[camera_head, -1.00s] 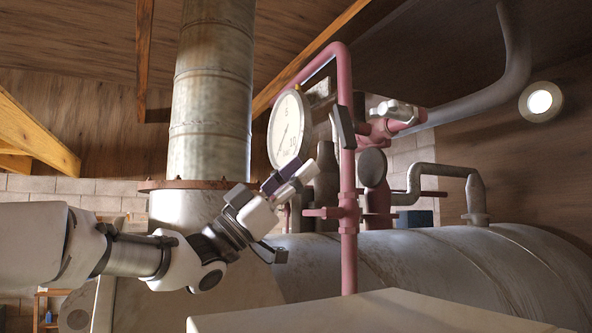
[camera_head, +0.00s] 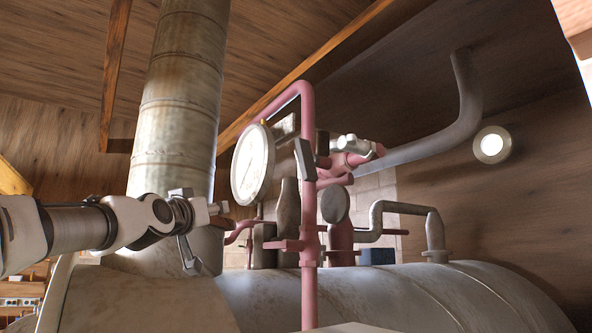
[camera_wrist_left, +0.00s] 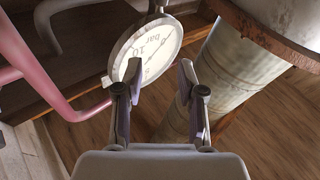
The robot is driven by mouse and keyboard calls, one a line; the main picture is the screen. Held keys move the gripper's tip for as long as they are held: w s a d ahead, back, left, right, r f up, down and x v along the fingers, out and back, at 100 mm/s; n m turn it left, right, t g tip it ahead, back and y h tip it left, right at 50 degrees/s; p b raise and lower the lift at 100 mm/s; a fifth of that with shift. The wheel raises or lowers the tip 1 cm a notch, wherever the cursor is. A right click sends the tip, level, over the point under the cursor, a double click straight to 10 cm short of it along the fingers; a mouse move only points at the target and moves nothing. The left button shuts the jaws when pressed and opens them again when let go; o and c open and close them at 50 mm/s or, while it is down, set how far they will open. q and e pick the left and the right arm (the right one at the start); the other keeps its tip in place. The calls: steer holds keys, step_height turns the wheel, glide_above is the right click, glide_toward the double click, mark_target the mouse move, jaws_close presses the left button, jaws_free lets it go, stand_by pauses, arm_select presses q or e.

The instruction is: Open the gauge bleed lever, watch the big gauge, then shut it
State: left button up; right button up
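The big gauge (camera_head: 252,163), a round white dial, stands beside the pink vertical pipe in the head view. It also shows in the left wrist view (camera_wrist_left: 146,50), tilted, with "10" and "bar" legible; its exact reading is too small to tell. A dark flat lever (camera_head: 305,160) sits on the pink pipe right of the gauge; I cannot tell whether it is the bleed lever. My left gripper (camera_head: 218,215) is below and left of the gauge, foreshortened. In the wrist view its fingers (camera_wrist_left: 157,75) are apart and empty, beside the dial's lower edge. My right gripper is out of view.
A pink pipe (camera_head: 309,205) with a side fitting (camera_head: 290,245) rises from the large metal vessel (camera_head: 400,295). A thick flue (camera_head: 180,105) stands close behind my left arm. A silvery valve (camera_head: 352,144) and grey pipes lie further right.

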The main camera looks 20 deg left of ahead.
arm_select(q)
steer(key=s+d+r+m+h+b, duration=0.1)
steer(key=s+d+m+h+b, duration=0.2)
steer(key=d+h, duration=0.35)
steer(key=m+g+h+b, duration=0.1)
steer(key=m+h+b, duration=0.2)
steer(key=h+b, duration=0.45)
glide_toward(300, 156)
steer(key=w+d, duration=0.1)
steer(key=d, duration=0.1)
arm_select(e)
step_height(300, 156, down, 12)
arm_select(q)
steer(key=w+r+p, duration=0.2)
steer(key=p, duration=0.2)
steer(key=shift+w+r+n, duration=0.3)
steer(key=shift+w+r, duration=0.05)
steer(key=p+x, duration=0.4)
steer(key=shift+d+p, duration=0.4)
steer(key=shift+d, duration=0.05)
steer(key=shift+w+d, duration=0.1)
steer(key=shift+w, duration=0.25)
steer(key=shift+w+f, duration=0.25)
steer(key=shift+w, duration=0.05)
steer(key=shift+s, duration=0.2)
jaws_close()
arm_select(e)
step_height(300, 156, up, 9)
